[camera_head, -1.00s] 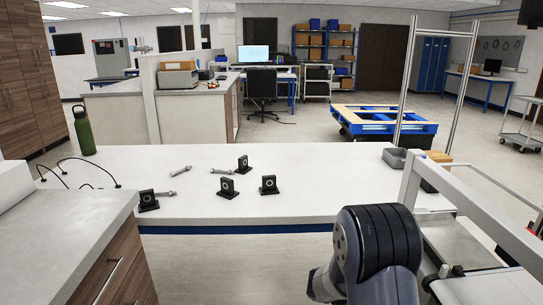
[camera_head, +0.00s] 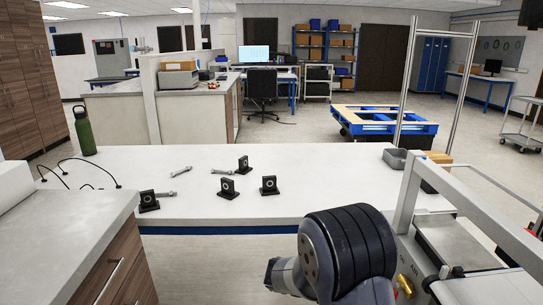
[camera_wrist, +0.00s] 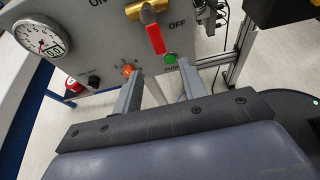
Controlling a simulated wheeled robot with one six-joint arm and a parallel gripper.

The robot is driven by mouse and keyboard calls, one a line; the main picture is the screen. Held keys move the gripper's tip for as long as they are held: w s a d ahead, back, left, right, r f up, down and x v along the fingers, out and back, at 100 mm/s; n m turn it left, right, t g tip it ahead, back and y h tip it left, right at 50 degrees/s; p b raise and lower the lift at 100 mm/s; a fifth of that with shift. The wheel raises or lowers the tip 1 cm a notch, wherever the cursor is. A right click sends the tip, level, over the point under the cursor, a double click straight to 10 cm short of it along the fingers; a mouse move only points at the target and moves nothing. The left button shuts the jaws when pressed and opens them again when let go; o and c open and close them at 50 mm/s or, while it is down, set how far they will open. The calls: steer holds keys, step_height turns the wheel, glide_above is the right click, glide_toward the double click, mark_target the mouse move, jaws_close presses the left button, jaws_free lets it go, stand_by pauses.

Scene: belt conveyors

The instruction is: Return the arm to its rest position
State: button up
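My arm (camera_head: 345,255) shows at the bottom right of centre in the head view, in front of the white table's near edge. In the wrist view my gripper (camera_wrist: 160,76) has its two grey fingers apart, with nothing between them. Beyond the fingers is a grey control panel (camera_wrist: 100,52) with a red-handled valve (camera_wrist: 155,38), a green push button (camera_wrist: 170,59), an orange knob (camera_wrist: 128,70) and a round gauge (camera_wrist: 40,37). I cannot tell the exact distance from the fingertips to the panel. The fingers cannot be made out in the head view.
The white table (camera_head: 320,180) carries several black upright blocks, such as one (camera_head: 269,185), bolts (camera_head: 181,171), a green bottle (camera_head: 84,131) and a grey bin (camera_head: 396,157). A metal frame (camera_head: 411,185) and conveyor stand close right of my arm. A counter (camera_head: 50,240) is at left.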

steer(key=b+x, duration=0.1)
steer(key=x, duration=1)
steer(key=shift+w+f, duration=0.1)
steer(key=shift+w+a+m+t+b, duration=0.1)
steer(key=shift+w+m+t+b, duration=0.4)
steer(key=shift+b, duration=0.5)
steer(key=shift+r+m, duration=0.25)
steer(key=shift+m, duration=0.05)
steer(key=shift+s, duration=0.15)
